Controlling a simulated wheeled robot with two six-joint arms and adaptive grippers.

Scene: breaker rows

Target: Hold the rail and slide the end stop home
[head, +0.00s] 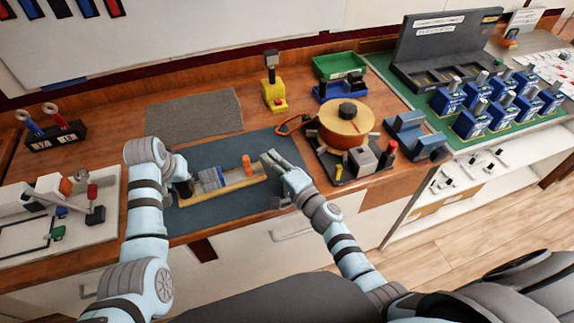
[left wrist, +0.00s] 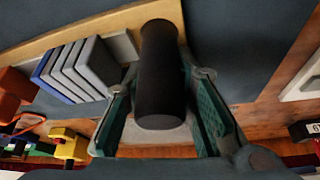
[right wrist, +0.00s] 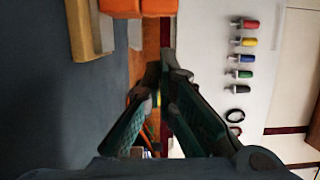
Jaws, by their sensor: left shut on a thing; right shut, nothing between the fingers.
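The rail sits on a wooden base (head: 232,188) on the dark mat, with several grey and blue modules (head: 210,178) on it; they also show in the left wrist view (left wrist: 80,68). A bare strip of the metal rail (left wrist: 123,46) shows near the black post. The orange end stop (head: 246,163) stands toward the base's right end, apart from the modules. My left gripper (head: 180,182) is shut on the black post (left wrist: 160,80) at the base's left end. My right gripper (head: 270,158) is shut and empty, just right of the orange end stop (right wrist: 120,8).
A yellow stand (head: 274,95), a green bin (head: 340,65) and a large yellow spool (head: 348,122) stand behind and right. Blue breakers (head: 475,118) fill a green board further right. A grey mat (head: 195,115) lies clear behind. A white panel (head: 60,225) is at the left.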

